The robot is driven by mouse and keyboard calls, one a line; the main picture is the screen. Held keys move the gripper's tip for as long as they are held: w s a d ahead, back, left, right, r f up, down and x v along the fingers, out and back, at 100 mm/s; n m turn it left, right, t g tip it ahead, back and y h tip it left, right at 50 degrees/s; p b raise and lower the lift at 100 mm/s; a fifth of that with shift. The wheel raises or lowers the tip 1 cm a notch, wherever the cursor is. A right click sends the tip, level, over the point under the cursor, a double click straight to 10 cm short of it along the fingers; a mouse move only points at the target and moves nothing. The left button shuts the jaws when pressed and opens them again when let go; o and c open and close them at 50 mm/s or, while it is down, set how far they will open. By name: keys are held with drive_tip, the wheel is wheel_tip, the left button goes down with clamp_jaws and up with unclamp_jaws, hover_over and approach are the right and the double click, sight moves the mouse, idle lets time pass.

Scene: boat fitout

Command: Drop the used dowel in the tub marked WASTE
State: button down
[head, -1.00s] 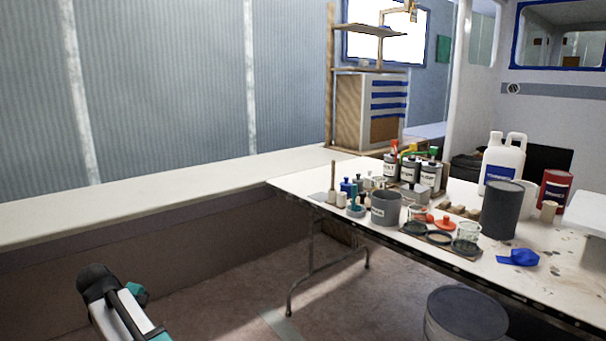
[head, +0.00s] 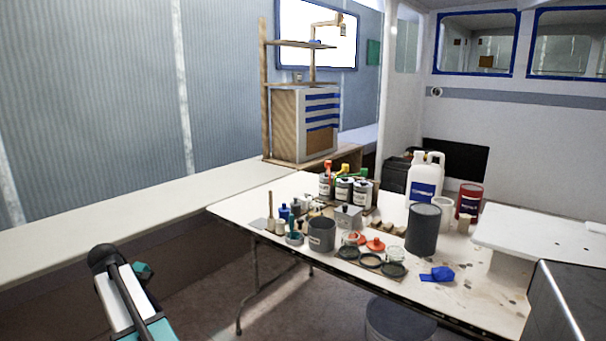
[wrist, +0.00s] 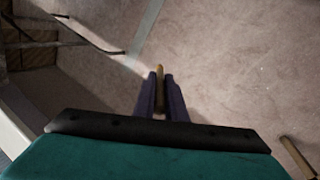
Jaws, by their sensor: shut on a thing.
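My gripper (wrist: 160,80) shows in the wrist view, its two dark fingers shut on a short wooden dowel (wrist: 159,73). The dowel sticks out between the fingertips, above the floor. In the head view only part of my arm shows at the lower left; the fingers and dowel are out of sight. A grey tub (head: 321,236) with a small pale label stands near the front of the white table (head: 466,284). Its label is too small to read, so I cannot tell if it is the WASTE tub.
Labelled cans (head: 343,190), lids, a tall dark grey container (head: 423,230), a white jug (head: 424,182) and a blue cloth (head: 438,274) crowd the table. A large bucket (head: 398,323) stands on the floor below. In the wrist view another wooden piece (wrist: 297,156) lies lower right.

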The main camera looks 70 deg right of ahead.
drive_tip(key=s+d+r+m+g+p, duration=0.1)
drive_tip(key=s+d+r+m+p, duration=0.1)
drive_tip(key=s+d+r+p, duration=0.8)
drive_tip(key=s+d+r+m+g+p, duration=0.1)
drive_tip(key=s+d+r+m+p, duration=0.1)
drive_tip(key=s+d+r+p, duration=0.8)
drive_tip(key=s+d+r+m+y+p, duration=0.1)
drive_tip(key=s+d+r+m+p, duration=0.2)
drive_tip(key=s+d+r+p, duration=0.7)
drive_tip(key=s+d+p, duration=0.2)
drive_tip(key=d, duration=1)
drive_tip(key=shift+s+r+g, duration=0.2)
drive_tip(key=shift+g, duration=0.2)
drive_tip(key=shift+f, duration=0.3)
drive_tip(key=a+b+x, duration=0.1)
drive_tip(key=b+x, duration=0.2)
drive_tip(key=x, duration=0.4)
drive_tip(key=shift+w+f+b, duration=0.3)
drive_tip(key=shift+f, duration=0.35)
drive_tip(key=shift+d, duration=0.15)
